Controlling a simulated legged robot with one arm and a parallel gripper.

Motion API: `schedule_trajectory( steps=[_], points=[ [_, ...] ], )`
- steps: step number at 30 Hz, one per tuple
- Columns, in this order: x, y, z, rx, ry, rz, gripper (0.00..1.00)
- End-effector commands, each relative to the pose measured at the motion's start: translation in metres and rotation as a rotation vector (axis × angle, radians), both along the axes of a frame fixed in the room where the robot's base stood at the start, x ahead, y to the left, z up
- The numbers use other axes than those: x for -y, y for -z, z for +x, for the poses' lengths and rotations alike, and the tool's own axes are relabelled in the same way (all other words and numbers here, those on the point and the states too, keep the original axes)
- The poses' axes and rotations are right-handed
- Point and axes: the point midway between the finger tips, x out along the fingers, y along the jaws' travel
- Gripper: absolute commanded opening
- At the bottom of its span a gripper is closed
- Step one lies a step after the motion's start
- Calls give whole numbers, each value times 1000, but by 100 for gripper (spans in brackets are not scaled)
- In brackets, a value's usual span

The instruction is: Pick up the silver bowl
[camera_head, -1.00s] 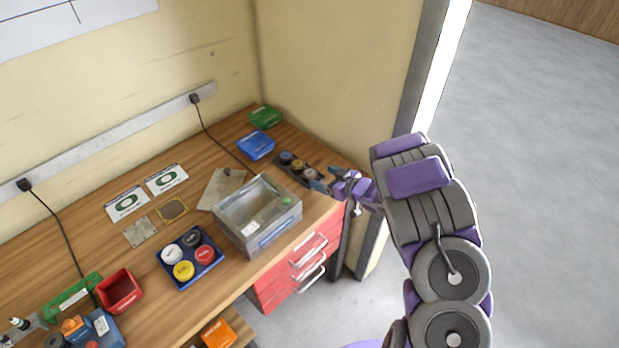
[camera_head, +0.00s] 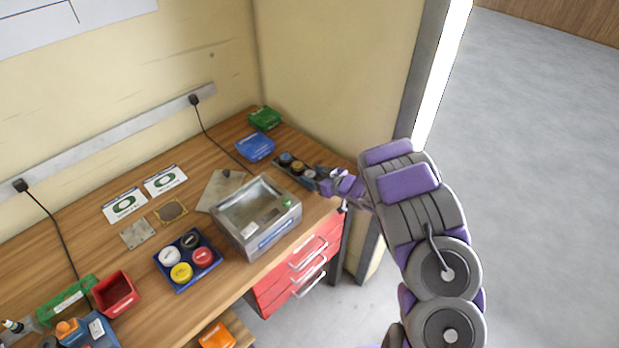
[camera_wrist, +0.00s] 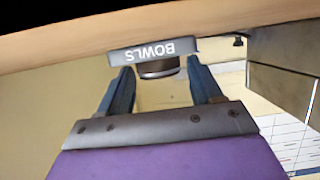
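A dark narrow tray (camera_head: 280,160) stands near the right end of the wooden bench and holds a row of small round bowls. The silver bowl (camera_head: 309,174) is at the end of the row nearest my gripper (camera_head: 323,179). In the wrist view, which is upside down, the tray shows a label (camera_wrist: 153,51) reading "BOWLS". A round metallic bowl (camera_wrist: 160,69) shows between the tips of my gripper (camera_wrist: 159,68). The two fingers are apart on either side of it. I cannot tell whether they touch it.
A blue tray (camera_head: 187,260) of coloured round pots sits farther left. The wall (camera_head: 335,80) rises close behind the tray.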

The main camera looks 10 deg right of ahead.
Motion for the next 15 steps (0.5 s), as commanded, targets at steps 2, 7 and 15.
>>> schedule_trajectory(
  steps=[2,7,15],
  points=[
    [0,0,0,0,0,0,57],
    [0,0,0,0,0,0,40],
    [0,0,0,0,0,0,20]
  ],
)
